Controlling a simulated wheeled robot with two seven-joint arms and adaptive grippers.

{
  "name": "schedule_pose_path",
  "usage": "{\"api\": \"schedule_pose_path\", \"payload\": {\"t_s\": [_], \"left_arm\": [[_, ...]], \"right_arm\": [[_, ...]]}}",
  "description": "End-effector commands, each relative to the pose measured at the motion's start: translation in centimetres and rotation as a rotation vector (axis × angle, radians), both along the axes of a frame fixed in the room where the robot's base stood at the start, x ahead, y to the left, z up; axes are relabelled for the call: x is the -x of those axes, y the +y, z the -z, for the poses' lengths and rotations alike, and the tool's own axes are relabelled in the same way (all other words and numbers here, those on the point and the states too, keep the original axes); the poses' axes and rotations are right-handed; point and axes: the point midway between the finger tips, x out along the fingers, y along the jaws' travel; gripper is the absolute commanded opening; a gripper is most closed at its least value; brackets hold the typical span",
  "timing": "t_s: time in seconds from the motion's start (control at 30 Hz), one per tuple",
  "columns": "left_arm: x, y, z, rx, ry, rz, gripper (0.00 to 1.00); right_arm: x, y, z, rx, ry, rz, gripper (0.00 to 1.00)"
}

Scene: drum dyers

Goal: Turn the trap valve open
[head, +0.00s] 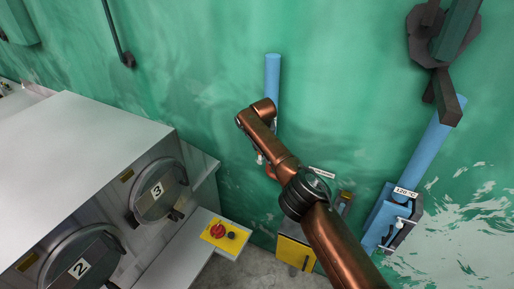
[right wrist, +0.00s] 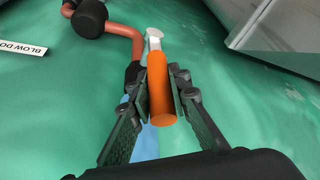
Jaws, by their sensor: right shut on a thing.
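In the right wrist view my right gripper (right wrist: 161,82) is shut on the orange valve handle (right wrist: 160,90), a rounded bar between its two dark fingers. The handle's far end meets a whitish stem (right wrist: 154,38) beside a copper-coloured pipe (right wrist: 122,30). A blue pipe (right wrist: 148,142) shows behind the fingers. In the head view my copper-coloured right arm reaches up from the bottom right and covers most of the valve. The same blue pipe (head: 272,75) rises on the green wall behind it. My left gripper is in neither view.
Drum machines (head: 95,150) numbered 2 and 3 stand at the left. A yellow box (head: 295,254) sits under my arm. A thick blue pipe (head: 436,145) with a 120 °C label runs at the right. A "BLOW DO…" label (right wrist: 22,47) is near the valve.

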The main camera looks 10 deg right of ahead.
Motion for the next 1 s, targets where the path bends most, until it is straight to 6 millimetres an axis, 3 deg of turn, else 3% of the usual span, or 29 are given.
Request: {"api": "schedule_pose_path", "payload": {"t_s": [0.53,0.57,0.6,0.8,1.0], "left_arm": [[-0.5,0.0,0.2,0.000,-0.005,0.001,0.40],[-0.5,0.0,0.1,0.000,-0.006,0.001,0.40],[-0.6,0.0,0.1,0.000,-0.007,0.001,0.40],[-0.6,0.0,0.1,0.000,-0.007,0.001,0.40],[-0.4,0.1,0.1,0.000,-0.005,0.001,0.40]], "right_arm": [[0.3,0.0,0.6,0.001,0.014,0.001,0.00],[0.3,0.0,0.6,0.001,0.014,0.002,0.19],[0.3,-0.1,0.6,0.002,0.014,0.002,0.22],[0.2,-0.2,0.3,0.003,0.010,0.003,0.35],[0.1,-0.2,0.2,0.004,0.007,0.004,0.35]]}}
